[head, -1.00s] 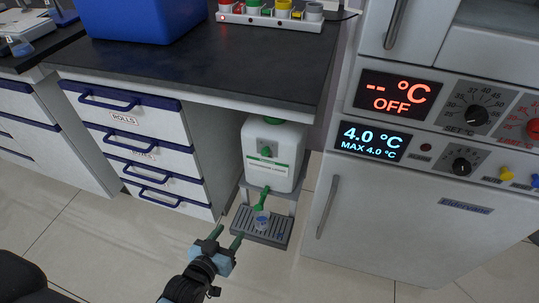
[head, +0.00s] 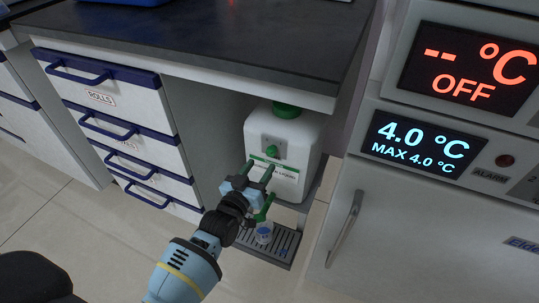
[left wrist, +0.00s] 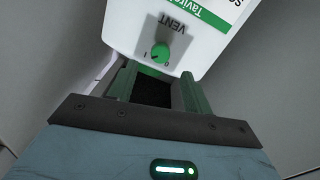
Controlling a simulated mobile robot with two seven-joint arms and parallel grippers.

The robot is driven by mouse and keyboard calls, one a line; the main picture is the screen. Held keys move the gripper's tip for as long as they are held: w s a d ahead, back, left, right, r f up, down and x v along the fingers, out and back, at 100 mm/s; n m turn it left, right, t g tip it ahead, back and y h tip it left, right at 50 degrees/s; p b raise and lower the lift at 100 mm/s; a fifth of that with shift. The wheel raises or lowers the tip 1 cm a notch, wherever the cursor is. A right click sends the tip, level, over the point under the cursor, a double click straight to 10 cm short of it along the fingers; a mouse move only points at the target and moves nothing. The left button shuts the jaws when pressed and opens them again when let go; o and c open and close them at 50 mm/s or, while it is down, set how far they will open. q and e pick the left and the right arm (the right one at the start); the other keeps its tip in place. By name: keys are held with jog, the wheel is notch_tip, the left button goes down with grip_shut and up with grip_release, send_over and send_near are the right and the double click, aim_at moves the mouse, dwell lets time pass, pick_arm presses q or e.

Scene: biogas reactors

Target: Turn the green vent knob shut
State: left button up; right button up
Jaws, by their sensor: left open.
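The green vent knob (head: 271,151) sits on a grey plate on the front of a white canister (head: 307,150) under the bench. In the left wrist view the knob (left wrist: 160,52) shows below the upside-down word VENT, with the marks I and 0 beside it. My left gripper (head: 260,172) is open and empty, just below and in front of the knob. In the left wrist view its green fingers (left wrist: 157,80) point toward the knob, which appears just beyond the tips, apart from them. My right gripper is not in view.
A green tap (head: 264,208) is at the canister's lower front, above a small cup (head: 264,232) on a drip tray (head: 284,243). A drawer cabinet (head: 130,130) stands left and an appliance (head: 400,225) right. The bench top (head: 220,40) overhangs the canister.

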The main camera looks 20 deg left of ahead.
aim_at(269, 154)
pick_arm(q)
jog(key=w+b, duration=0.1)
jog(key=w, duration=0.1)
jog(key=w+b, duration=0.1)
jog(key=w, duration=0.2)
jog(key=shift+d+f, duration=0.2)
jog(key=shift+w, duration=0.65)
jog(key=shift+w+r, duration=0.15)
jog(key=c, duration=0.7)
jog(key=shift+c, duration=1.2)
